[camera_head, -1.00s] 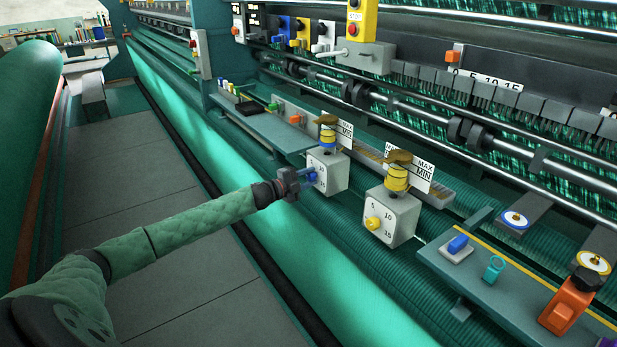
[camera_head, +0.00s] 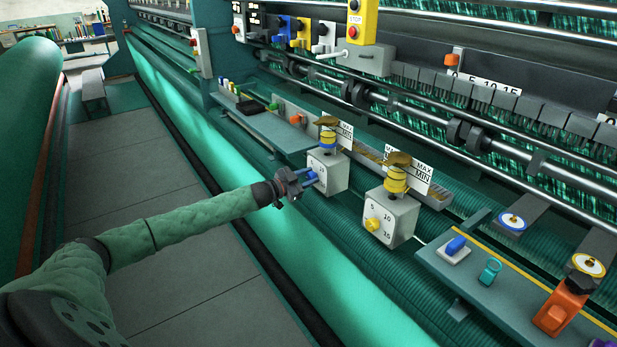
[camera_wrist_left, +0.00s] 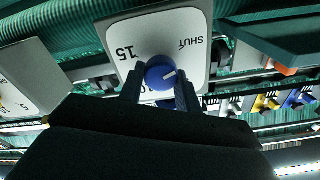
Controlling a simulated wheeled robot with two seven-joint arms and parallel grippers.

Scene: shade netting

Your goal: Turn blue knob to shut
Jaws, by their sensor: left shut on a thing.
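The blue knob (camera_wrist_left: 160,73) sits on the white dial face (camera_wrist_left: 155,35) of a box. In the left wrist view the face shows upside down, with "15" left of the knob and "SHUT" to its upper right. The knob's white mark points right and slightly up, below "SHUT". My left gripper (camera_wrist_left: 161,93) is shut on the knob, one finger on each side. In the head view the same gripper (camera_head: 306,179) reaches the front of the box (camera_head: 329,172) from the left, and its fingers largely hide the knob. My right gripper is not in view.
A similar box with a yellow knob (camera_head: 372,223) stands close to the right. A teal shelf (camera_head: 500,285) holds a blue switch (camera_head: 456,245) and an orange part (camera_head: 562,306). Rollers and rails run behind. The grey walkway (camera_head: 150,230) at left is clear.

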